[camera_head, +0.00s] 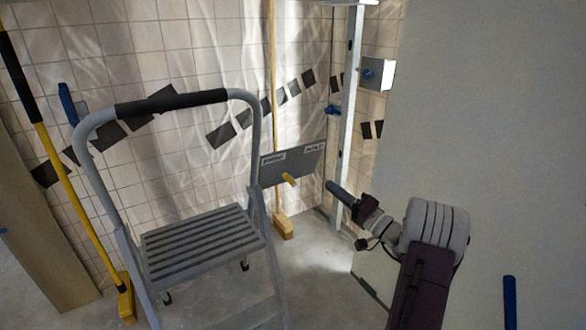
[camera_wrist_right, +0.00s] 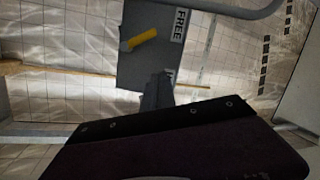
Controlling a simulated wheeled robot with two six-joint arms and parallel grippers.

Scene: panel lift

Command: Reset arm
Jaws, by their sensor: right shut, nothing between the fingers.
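My right arm comes in from the lower right in the head view. Its gripper (camera_head: 333,187) is shut and empty, pointing up and left in front of the foot of the metal post. The right gripper also shows in the right wrist view (camera_wrist_right: 158,88), dark and shut, overlapping the lower edge of the grey plate. The grey plate (camera_head: 303,160) bears two white labels and a yellow handle (camera_head: 289,179). In the wrist view one label reads FREE, and the yellow handle (camera_wrist_right: 142,38) is tilted. No contact between gripper and plate can be made out. My left gripper is not in view.
A grey step ladder (camera_head: 203,240) stands at the left front. Yellow-handled brooms (camera_head: 66,190) lean on the tiled wall. A metal post (camera_head: 347,110) with blue fittings stands at the back. A large pale panel (camera_head: 490,130) fills the right. Some concrete floor is clear.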

